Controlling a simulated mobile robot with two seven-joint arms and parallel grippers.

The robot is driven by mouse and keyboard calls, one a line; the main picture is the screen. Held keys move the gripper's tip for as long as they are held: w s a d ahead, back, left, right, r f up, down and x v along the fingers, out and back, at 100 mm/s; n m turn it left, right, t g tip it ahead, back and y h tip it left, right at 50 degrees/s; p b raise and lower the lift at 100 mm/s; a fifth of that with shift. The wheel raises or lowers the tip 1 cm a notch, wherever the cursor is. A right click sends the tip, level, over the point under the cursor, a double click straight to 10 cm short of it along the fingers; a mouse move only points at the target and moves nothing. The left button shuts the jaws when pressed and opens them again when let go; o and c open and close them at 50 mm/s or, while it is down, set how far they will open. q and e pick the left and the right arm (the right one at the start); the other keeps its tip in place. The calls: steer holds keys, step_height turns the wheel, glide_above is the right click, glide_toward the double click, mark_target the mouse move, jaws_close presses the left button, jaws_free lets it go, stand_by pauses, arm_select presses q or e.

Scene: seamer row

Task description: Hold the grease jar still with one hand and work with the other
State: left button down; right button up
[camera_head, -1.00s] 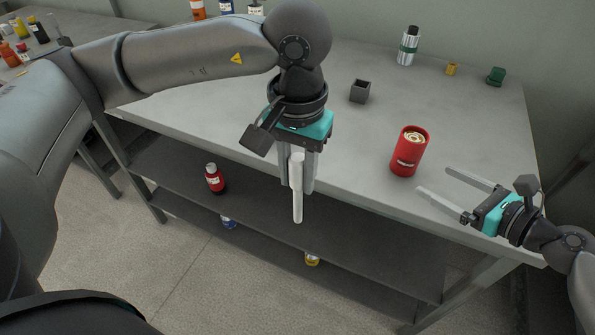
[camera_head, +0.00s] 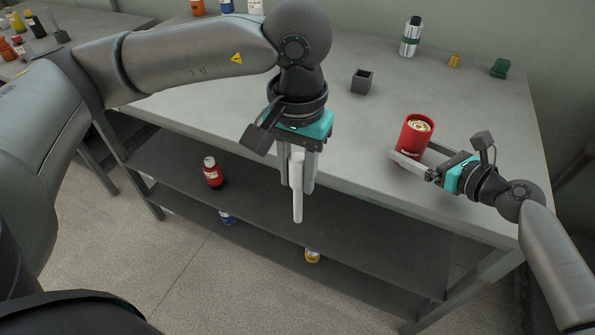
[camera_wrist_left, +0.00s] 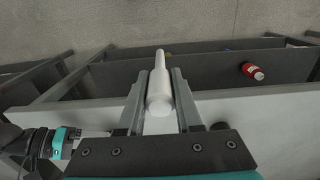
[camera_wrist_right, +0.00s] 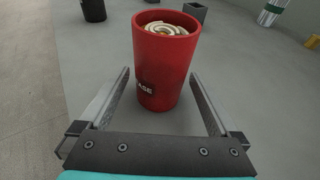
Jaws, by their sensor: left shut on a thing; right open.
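The red grease jar (camera_head: 416,137) stands upright and open on the table near its front edge, with pale grease inside. My right gripper (camera_head: 408,150) is open, with its fingers on either side of the jar. In the right wrist view the jar (camera_wrist_right: 165,65) stands between and just beyond the fingertips, with a gap on each side. My left gripper (camera_head: 298,170) is shut on a white stick-like tool (camera_head: 297,200), which points down in front of the table edge. The tool also shows between the fingers in the left wrist view (camera_wrist_left: 160,85).
A small dark open box (camera_head: 361,82) stands behind the jar. A silver bottle with a green band (camera_head: 411,38), a yellow piece (camera_head: 454,60) and a green piece (camera_head: 500,68) stand farther back. Bottles, including a red one (camera_head: 212,172), stand on the lower shelf.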

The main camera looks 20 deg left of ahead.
steer(key=shift+w+a, duration=0.1)
steer(key=shift+a, duration=0.05)
steer(key=c, duration=0.9)
steer(key=shift+c, duration=0.2)
stand_by(0.6)
